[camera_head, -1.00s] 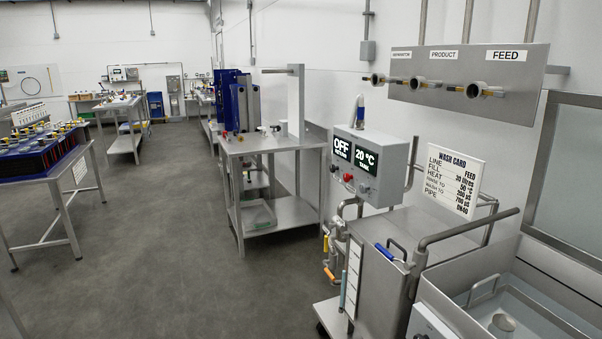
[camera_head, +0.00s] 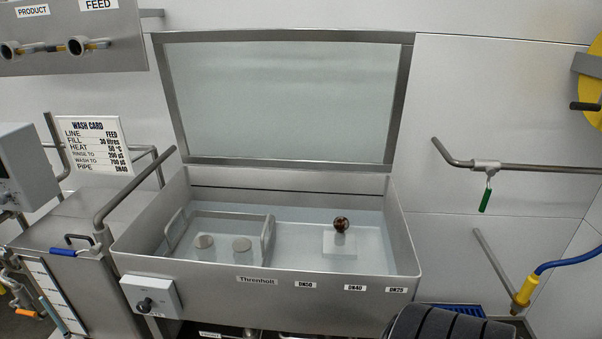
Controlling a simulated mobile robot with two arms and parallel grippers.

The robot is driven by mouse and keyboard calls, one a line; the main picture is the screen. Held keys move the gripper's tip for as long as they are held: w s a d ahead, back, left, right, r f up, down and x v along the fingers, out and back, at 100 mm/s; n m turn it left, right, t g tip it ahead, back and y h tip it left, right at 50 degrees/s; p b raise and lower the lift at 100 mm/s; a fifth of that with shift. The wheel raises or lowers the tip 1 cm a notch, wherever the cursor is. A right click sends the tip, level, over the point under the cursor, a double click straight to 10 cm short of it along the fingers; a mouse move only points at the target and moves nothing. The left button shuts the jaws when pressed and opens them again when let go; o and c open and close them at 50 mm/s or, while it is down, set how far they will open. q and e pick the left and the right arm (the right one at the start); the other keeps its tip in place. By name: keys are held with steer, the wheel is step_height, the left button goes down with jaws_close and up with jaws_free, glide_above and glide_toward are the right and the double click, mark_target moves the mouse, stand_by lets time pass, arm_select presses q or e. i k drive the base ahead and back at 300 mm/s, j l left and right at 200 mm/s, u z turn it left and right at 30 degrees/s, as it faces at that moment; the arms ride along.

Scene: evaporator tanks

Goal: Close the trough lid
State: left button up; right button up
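The trough (camera_head: 265,269) is a steel basin with labels reading Threnholt, DN50, DN40 and DN25 on its front wall. Its lid (camera_head: 285,98), a pale panel in a steel frame, stands raised upright behind the trough against the wall, so the trough is open. Inside are a wire-handled rack (camera_head: 221,221) with two round steel pieces at the left and a dark ball-shaped piece (camera_head: 341,224) on a clear block at the right.
A control box with a black knob (camera_head: 145,302) is on the trough's front left. A steel tank with a bent rail (camera_head: 133,187) stands at the left. A wall pipe with a green-handled valve (camera_head: 486,194) and a blue hose (camera_head: 568,262) are at the right.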

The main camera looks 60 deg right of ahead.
mark_target(406, 39)
steer(key=l+z, duration=0.15)
steer(key=z, duration=1.35)
